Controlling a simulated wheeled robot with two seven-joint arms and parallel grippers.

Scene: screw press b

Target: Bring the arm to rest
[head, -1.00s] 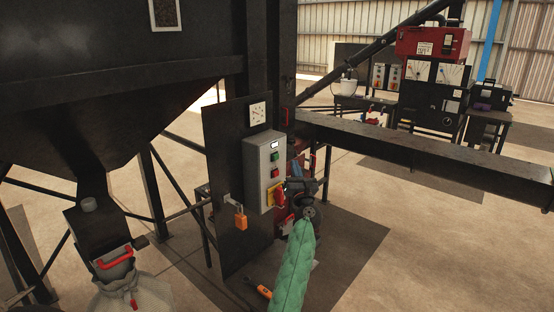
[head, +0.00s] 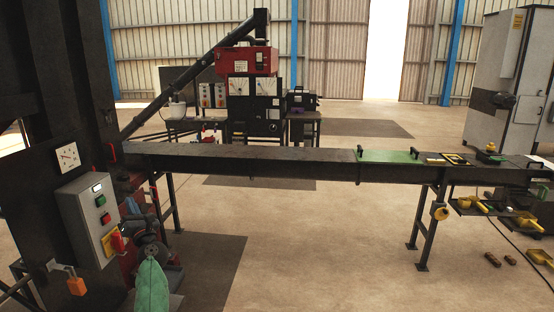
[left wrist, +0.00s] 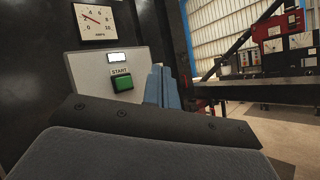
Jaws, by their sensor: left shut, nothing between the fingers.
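My left arm comes up in its green sleeve (head: 152,288) at the bottom left of the head view. My left gripper is small and dark there, in front of red machinery and hard to make out. In the left wrist view its blue fingers (left wrist: 162,88) are shut and empty. They stand before the right edge of the grey control box (head: 88,218), to the right of its green START button (left wrist: 123,83). I cannot tell the gap between fingers and box. My right gripper is not in view.
The control box also carries a red button (head: 105,218) and a red-and-yellow switch (head: 115,241). An orange padlock (head: 76,286) hangs below left. An AMPS dial (head: 67,156) is above. A long dark beam (head: 260,158) crosses behind. The floor in front of it is mostly clear.

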